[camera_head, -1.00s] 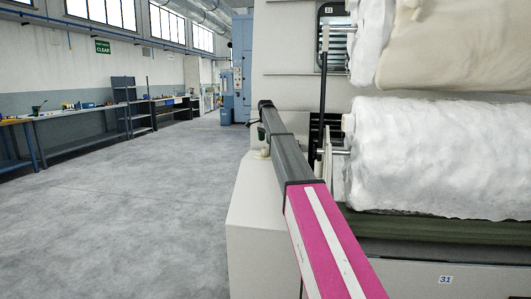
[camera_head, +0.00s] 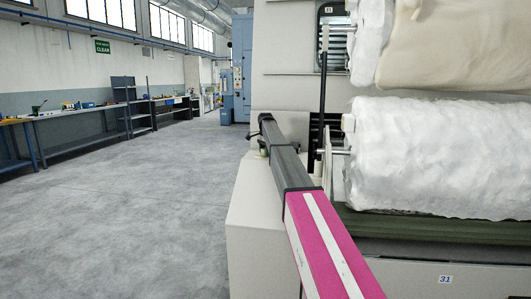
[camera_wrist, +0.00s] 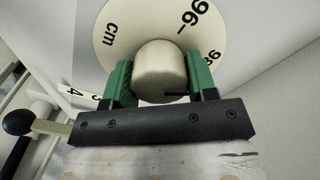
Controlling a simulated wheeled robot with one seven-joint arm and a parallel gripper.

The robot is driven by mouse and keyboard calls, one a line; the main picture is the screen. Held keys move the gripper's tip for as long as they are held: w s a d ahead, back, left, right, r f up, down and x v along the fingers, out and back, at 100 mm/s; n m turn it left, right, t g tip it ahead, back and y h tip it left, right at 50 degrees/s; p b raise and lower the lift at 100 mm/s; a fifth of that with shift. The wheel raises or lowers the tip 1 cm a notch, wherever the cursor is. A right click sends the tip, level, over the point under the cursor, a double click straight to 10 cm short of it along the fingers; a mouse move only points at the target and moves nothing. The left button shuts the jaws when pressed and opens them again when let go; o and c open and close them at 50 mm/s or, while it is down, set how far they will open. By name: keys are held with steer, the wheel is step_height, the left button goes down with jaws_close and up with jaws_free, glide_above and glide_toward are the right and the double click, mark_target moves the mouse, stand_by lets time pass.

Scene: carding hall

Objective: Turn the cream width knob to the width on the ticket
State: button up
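The cream width knob (camera_wrist: 160,68) is in the upper middle of the wrist view, in front of a round cream dial plate (camera_wrist: 125,20). The plate bears black marks, among them "cm" and "96". A short dark line shows low on the knob. My gripper (camera_wrist: 161,78) has one green finger on each side of the knob, and both appear to press against it. In the head view the knob and fingers are hidden behind the machine's corner and my magenta and grey arm. I cannot make out a width ticket in either view.
A black ball-ended lever (camera_wrist: 20,122) stands left of my gripper in the wrist view. In the head view, the pale machine (camera_head: 262,215) carries white fibre rolls (camera_head: 440,155) at right. The grey floor (camera_head: 130,215) at left is clear up to the benches (camera_head: 80,140).

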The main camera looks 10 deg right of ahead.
steer(key=shift+n, duration=0.4)
steer(key=n, duration=0.5)
steer(key=shift+n, duration=0.3)
steer(key=n, duration=0.5)
steer(key=shift+n, duration=0.3)
steer(key=o, duration=0.9)
steer(key=shift+o, duration=0.2)
step_height(320, 180, up, 10)
steer(key=shift+w+f, duration=0.1)
steer(key=shift+f, duration=0.05)
steer(key=shift+r, duration=0.55)
